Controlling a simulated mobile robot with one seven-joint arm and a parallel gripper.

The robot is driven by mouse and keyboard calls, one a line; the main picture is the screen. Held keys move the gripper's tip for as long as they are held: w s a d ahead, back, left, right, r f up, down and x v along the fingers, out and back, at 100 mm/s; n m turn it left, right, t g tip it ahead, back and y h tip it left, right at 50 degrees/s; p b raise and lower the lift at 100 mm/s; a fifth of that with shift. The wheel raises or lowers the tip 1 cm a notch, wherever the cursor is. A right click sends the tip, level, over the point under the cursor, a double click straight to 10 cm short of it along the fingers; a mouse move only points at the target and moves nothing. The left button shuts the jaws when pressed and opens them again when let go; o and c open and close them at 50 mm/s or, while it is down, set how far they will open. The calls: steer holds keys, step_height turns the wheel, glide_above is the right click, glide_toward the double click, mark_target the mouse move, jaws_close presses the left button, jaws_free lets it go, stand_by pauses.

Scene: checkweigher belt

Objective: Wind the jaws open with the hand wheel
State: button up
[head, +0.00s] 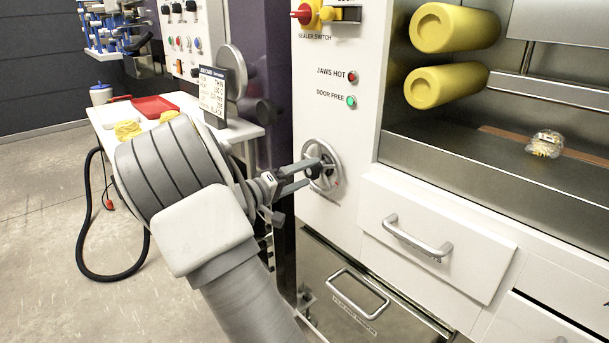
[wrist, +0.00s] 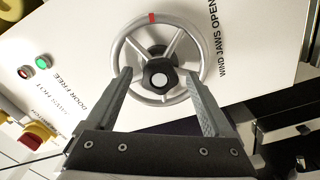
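The silver hand wheel (head: 337,163) sits on the white machine panel. In the wrist view the wheel (wrist: 121,44) has spokes, a black hub (wrist: 159,74) and a red mark (wrist: 152,18) at the top of its rim. The label "WIND JAWS OPEN" (wrist: 218,38) is beside it. My gripper (wrist: 160,76) is open, with its fingers spread on either side of the hub and overlapping the lower rim. In the head view my gripper (head: 316,171) reaches the wheel from the left. Whether the fingers touch the wheel is unclear.
A red-and-yellow sealer switch (head: 311,13), red light (head: 353,77) and green light (head: 351,101) are above the wheel. Drawer handles (head: 418,238) protrude to the right and below. A wrapped packet (head: 545,143) lies inside the machine. A white table (head: 240,130) stands left.

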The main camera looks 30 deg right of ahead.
steer(key=shift+a, duration=0.1)
steer(key=s+a+p, duration=0.2)
steer(key=a+p, duration=0.2)
steer(key=a, duration=1.3)
steer(key=shift+s, duration=0.25)
